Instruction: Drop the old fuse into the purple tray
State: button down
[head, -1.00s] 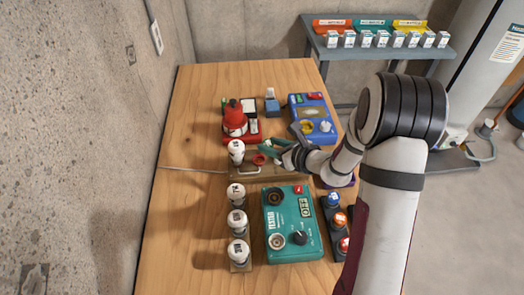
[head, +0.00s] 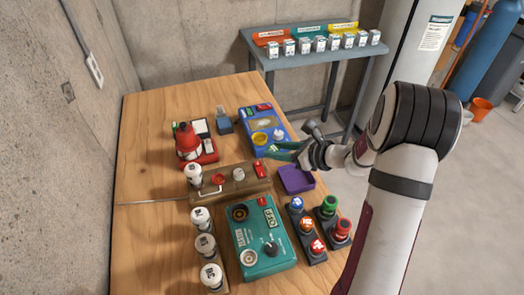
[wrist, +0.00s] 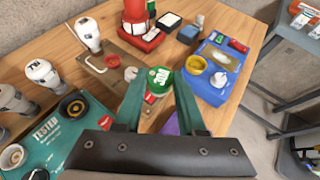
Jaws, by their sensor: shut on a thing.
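My gripper (head: 278,151) is shut on a fuse with a green cap. In the wrist view the cap (wrist: 162,82), which seems to read 30A, sits between the teal fingertips (wrist: 160,90); its lower part is hidden. In the head view I cannot make the fuse out clearly. The purple tray (head: 296,180) lies at the table's right edge, a little nearer the camera than the fingers. In the wrist view a sliver of the tray (wrist: 171,126) shows between the fingers. The held fuse is above the table, apart from the tray.
A wooden fuse board (head: 254,190) lies left of the tray. The teal tester (head: 262,246) and dark blocks with coloured fuses (head: 307,232) stand nearer. A blue box (head: 268,124) stands behind the gripper. White-topped fuses (head: 205,246) line the left.

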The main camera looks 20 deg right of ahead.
jog(key=d+f, duration=0.3)
jog(key=f, duration=0.1)
jog(key=d+f, duration=0.3)
jog(key=f, duration=0.1)
jog(key=d+f, duration=0.3)
jog(key=f, duration=0.1)
jog(key=shift+s+d, duration=0.25)
jog(key=shift+d, duration=0.1)
jog(key=shift+c, duration=2.1)
grip_release()
jog(key=v, duration=1.5)
jog(key=shift+s+r, duration=0.25)
jog(key=shift+s, duration=0.05)
